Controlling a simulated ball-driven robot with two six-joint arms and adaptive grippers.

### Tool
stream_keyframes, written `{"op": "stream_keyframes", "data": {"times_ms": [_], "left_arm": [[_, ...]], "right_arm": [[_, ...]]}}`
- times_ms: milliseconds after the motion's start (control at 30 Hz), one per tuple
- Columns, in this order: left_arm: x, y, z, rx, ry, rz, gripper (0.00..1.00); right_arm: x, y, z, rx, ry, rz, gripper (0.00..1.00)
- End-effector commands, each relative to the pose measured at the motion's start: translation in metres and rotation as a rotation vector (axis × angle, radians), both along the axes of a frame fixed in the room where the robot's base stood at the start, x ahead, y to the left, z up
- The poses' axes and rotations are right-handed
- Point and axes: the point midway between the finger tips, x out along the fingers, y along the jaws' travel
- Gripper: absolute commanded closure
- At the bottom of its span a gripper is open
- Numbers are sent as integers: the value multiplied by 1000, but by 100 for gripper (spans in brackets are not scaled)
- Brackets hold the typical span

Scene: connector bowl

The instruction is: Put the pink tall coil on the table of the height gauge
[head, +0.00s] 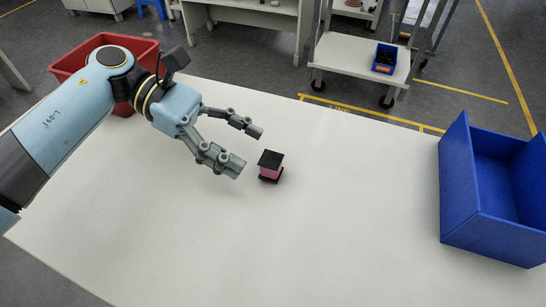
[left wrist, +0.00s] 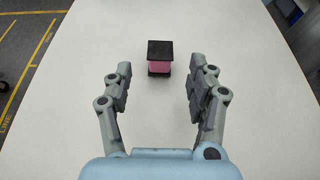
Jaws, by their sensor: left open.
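The pink coil (head: 270,172) stands upright on the white table, with a black plate on top and a black base below. In the left wrist view the coil (left wrist: 159,67) is ahead of the fingers, roughly in line with the gap between them. My left gripper (head: 253,150) is open and empty, with its fingertips just left of the coil and apart from it. Both its fingers (left wrist: 153,80) show in the left wrist view. My right gripper is not in view. I see no height gauge in either view.
A blue bin (head: 490,230) stands at the table's right end. A red bin (head: 68,66) is behind my left arm at the back left. The white table (head: 350,220) is clear around the coil and to the front. A cart (head: 345,55) stands on the floor beyond.

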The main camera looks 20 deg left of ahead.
Motion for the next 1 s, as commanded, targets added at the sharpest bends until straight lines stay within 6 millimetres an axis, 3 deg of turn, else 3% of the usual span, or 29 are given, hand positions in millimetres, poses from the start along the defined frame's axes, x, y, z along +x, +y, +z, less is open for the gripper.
{"op": "stream_keyframes", "data": {"times_ms": [400, 700, 1000], "left_arm": [[-2, -49, -17, -2, 1, 0, 42], [-3, -55, -22, 2, 1, -1, 42], [-3, -54, -22, 2, 1, -1, 80]], "right_arm": [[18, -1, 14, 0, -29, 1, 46], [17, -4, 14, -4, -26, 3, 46], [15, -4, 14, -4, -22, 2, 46]]}}
